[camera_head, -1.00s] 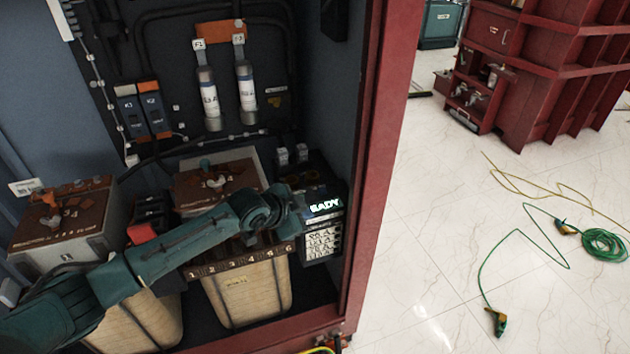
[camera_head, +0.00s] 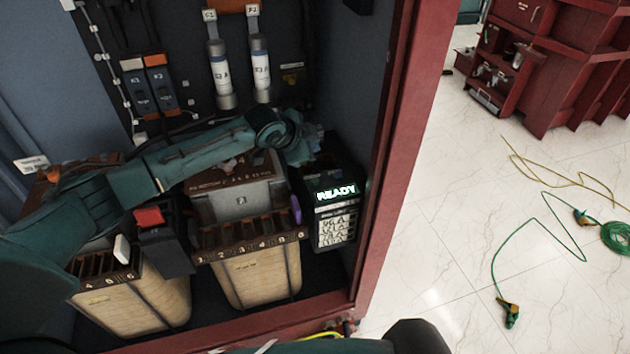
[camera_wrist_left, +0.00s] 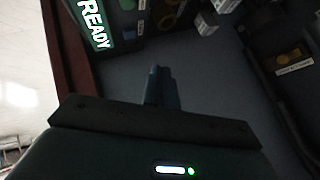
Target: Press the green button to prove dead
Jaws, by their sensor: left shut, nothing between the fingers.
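A dark unit (camera_head: 336,205) with a lit READY display and a white label panel stands at the right inside the cabinet. Its lit display (camera_wrist_left: 95,22) also shows at the upper left of the left wrist view. No green button can be made out on it; its top is partly hidden by my left gripper. My left gripper (camera_head: 312,147) is at the unit's upper edge in the head view; contact cannot be told. In the left wrist view its fingers (camera_wrist_left: 160,88) are shut together and empty. My right gripper is not in view.
A red cabinet frame post (camera_head: 392,150) stands right of the unit. Green cable (camera_head: 540,225) lies on the open floor at right.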

